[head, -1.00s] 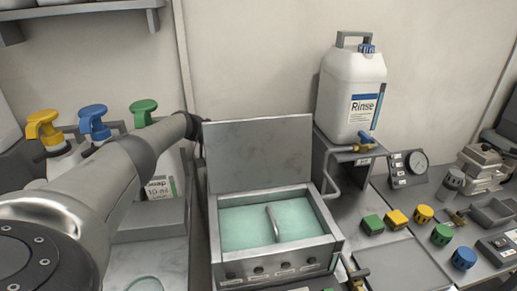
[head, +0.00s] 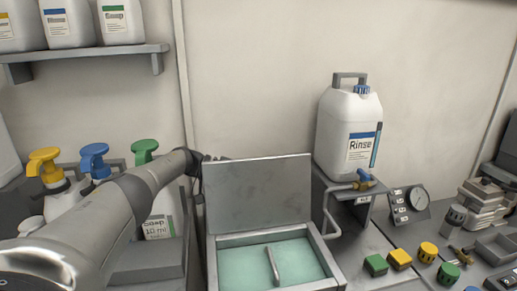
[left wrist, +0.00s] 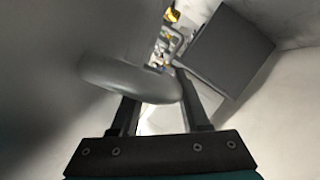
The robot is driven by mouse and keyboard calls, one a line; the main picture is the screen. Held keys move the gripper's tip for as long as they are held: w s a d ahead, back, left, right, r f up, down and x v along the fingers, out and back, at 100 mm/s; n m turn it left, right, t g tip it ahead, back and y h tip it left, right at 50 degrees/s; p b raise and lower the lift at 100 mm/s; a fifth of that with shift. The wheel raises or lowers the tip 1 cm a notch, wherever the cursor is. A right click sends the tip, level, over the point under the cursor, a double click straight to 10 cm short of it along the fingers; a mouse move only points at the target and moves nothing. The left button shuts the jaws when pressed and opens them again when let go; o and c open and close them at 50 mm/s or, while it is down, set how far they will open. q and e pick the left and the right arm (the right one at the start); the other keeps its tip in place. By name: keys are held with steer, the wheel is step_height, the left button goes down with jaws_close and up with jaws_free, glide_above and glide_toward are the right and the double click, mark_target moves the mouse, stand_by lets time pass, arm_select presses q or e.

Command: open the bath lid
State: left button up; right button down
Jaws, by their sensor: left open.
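The bath (head: 335,267) is a grey metal box with pale green liquid in it, at the lower middle of the head view. Its flat grey lid (head: 258,195) stands raised, roughly upright, along the back edge, so the bath is open. A curved metal bar (head: 274,264) shows over the liquid. My left arm reaches in from the left, and my left gripper (head: 206,158) is at the lid's upper left corner, partly hidden; contact cannot be told. In the left wrist view its fingers (left wrist: 161,103) are apart, with a blurred grey rounded bar across them. My right gripper is out of view.
A white Rinse container (head: 348,135) stands on a raised stand right of the lid. Pump bottles (head: 95,163) stand behind my left arm. Coloured knobs (head: 400,258) and a gauge (head: 417,198) are at the right. A shelf (head: 85,58) with containers hangs at upper left.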

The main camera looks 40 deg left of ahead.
arm_select(q)
step_height(320, 180, up, 19)
steer(key=p, duration=0.5)
